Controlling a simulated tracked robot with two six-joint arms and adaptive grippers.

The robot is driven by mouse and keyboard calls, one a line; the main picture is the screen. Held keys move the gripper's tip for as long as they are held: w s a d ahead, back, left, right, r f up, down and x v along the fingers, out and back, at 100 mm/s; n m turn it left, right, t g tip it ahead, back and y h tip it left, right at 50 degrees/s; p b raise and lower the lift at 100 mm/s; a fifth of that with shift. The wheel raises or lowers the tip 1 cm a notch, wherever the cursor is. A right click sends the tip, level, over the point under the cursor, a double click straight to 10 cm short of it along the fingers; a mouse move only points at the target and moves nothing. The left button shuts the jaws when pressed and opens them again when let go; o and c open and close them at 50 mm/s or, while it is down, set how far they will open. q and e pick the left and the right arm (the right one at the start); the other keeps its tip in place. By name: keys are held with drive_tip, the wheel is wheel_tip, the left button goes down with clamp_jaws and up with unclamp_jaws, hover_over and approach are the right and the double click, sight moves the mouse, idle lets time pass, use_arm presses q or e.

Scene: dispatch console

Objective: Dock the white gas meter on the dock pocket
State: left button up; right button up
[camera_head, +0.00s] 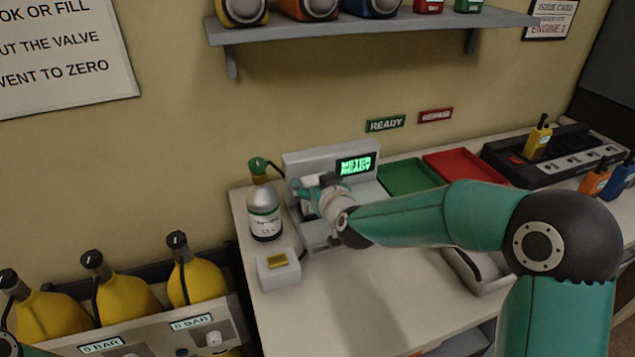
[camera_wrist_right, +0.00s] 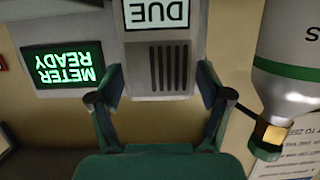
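The white gas meter (camera_wrist_right: 185,85) shows in the right wrist view as a pale body with a dark grille and a screen reading DUE. Its text is inverted there, like the station's. It stands at the grey docking station (camera_head: 305,162), whose screen reads METER READY; the pocket is hidden behind my arm. My right gripper (camera_wrist_right: 160,88) is open, its fingers on either side of the meter with narrow gaps. In the head view, my right gripper (camera_head: 305,194) is in front of the station and hides most of the meter. My left gripper is not in view.
A gas cylinder (camera_head: 264,212) with a green cap and hose stands left of the station, behind a small white box (camera_head: 278,270). Green (camera_head: 410,177) and red (camera_head: 462,166) trays lie right.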

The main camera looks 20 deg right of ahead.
drive_tip(key=shift+s+r, duration=0.1)
idle(0.3)
drive_tip(key=b+v, duration=0.1)
drive_tip(key=v, duration=1)
drive_tip(key=shift+s+r, duration=0.1)
drive_tip(key=shift+s, duration=0.3)
